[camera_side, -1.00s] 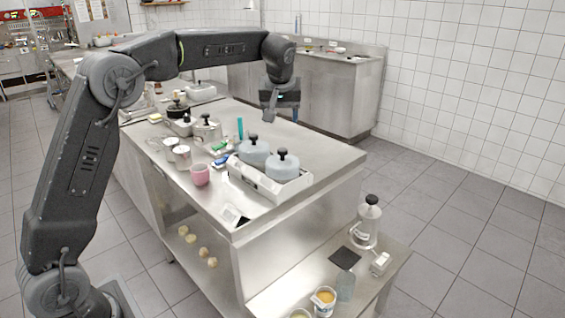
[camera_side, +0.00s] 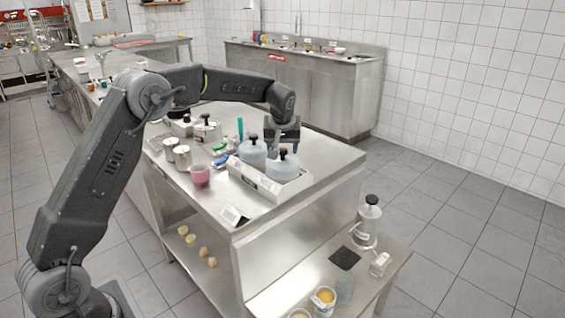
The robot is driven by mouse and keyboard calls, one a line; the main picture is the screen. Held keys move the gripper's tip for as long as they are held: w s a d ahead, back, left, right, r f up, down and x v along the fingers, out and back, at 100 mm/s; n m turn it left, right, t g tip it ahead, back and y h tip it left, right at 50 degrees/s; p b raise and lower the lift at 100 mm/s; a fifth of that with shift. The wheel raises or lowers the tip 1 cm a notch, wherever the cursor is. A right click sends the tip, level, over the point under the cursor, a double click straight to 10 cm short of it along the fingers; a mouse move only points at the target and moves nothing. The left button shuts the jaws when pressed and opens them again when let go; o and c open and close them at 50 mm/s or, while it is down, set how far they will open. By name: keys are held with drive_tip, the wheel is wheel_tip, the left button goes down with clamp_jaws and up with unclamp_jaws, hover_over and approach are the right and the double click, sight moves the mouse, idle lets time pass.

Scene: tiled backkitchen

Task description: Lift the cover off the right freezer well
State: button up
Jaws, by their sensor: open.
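A white double freezer unit (camera_side: 245,178) sits on the steel worktop with two round grey-blue covers side by side. The right cover (camera_side: 281,168) is in its well, with a black knob (camera_side: 283,153) on top. The left cover (camera_side: 251,156) is also in its well with a black knob. My gripper (camera_side: 284,143) is open and points down, just above or behind the right cover's knob. Whether its fingers are around the knob I cannot tell. I see nothing held in it.
The left knob stands close beside my gripper. A pink cup (camera_side: 200,175), metal canisters (camera_side: 182,157), a teal upright item (camera_side: 240,128) and lidded pots (camera_side: 207,128) stand left of the unit. The worktop right of the unit (camera_side: 328,155) is clear.

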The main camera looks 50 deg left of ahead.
drive_tip(key=shift+x, duration=0.95)
drive_tip(key=c, duration=1)
